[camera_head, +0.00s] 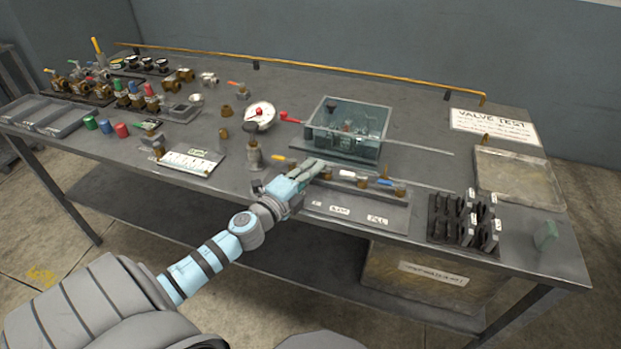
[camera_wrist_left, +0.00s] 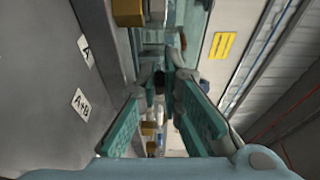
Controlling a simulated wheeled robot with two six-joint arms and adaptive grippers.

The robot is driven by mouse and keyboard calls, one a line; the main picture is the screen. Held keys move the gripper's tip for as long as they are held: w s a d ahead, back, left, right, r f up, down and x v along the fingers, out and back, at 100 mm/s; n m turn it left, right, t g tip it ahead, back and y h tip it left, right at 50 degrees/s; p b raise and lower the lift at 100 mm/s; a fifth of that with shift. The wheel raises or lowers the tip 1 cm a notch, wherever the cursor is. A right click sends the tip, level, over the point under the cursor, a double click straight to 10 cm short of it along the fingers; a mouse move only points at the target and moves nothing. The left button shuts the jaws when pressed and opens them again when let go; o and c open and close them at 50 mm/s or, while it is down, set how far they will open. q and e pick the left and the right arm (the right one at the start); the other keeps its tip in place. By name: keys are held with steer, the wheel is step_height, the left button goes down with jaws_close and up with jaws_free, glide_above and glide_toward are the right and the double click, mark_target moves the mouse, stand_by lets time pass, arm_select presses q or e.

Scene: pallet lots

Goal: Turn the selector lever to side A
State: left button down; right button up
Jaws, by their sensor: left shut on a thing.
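My left gripper (camera_head: 314,169) reaches over the grey valve panel (camera_head: 365,215) at the bench's front edge, at the panel's left end. In the left wrist view its two teal fingers (camera_wrist_left: 162,84) close in on a small dark piece between the tips, which looks like the selector lever (camera_wrist_left: 158,80). The fingers hide most of it, and I cannot tell which way it points. Beside it, the panel carries a label reading A+B (camera_wrist_left: 80,104) and another, partly legible label (camera_wrist_left: 85,50). My right gripper is not in view.
A clear-walled tank (camera_head: 346,130) stands just behind the panel. An orange-handled valve (camera_head: 284,160) and a blue-handled valve (camera_head: 390,184) flank the gripper. Black holders (camera_head: 462,222) stand at right, near a shallow tray (camera_head: 518,180). Several valves crowd the left.

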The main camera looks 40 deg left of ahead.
arm_select(q)
steer(key=m+h+b, duration=0.1)
steer(key=h+b, duration=0.1)
steer(key=m+h+b, duration=0.1)
steer(key=h+b, duration=0.1)
steer(key=w+a+m+h+b, duration=0.1)
steer(key=m+h+b, duration=0.1)
steer(key=shift+f+g+h+b, duration=0.3)
steer(key=shift+g, duration=0.1)
steer(key=shift+w+r+m+g+h+b, duration=0.2)
steer(key=shift+m+g+h+b, duration=0.3)
steer(key=shift+m+h+b, duration=0.5)
steer(key=shift+h, duration=0.3)
steer(key=c, duration=2)
jaws_free()
steer(key=shift+c, duration=0.2)
steer(key=shift+w, duration=0.1)
